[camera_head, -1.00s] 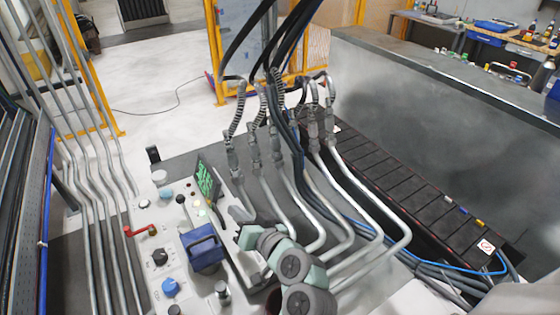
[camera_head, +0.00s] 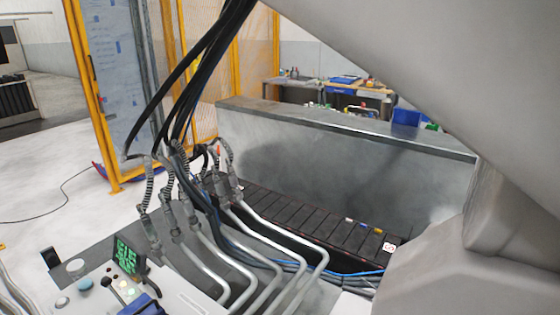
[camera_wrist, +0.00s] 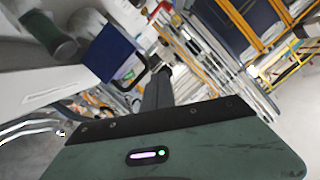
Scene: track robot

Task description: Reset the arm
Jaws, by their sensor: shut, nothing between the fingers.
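My gripper (camera_wrist: 157,90) shows in the wrist view. Its dark fingers stand close together at the middle, shut and empty, above the green gripper body with a small lit indicator. A blue box (camera_wrist: 113,50) is in the background at its upper left, apart from the fingers as far as I can tell. My gripper and the small green-grey arm are not visible in the head view now. A close pale grey surface covers the right of that view.
The head view shows a control panel with a green screen (camera_head: 127,254) and a blue box (camera_head: 140,305). Metal pipes (camera_head: 235,262) and black hoses (camera_head: 190,105) rise beside it. A dark cable track (camera_head: 300,222) runs along a grey wall (camera_head: 310,165). Floor (camera_head: 45,160) is clear at left.

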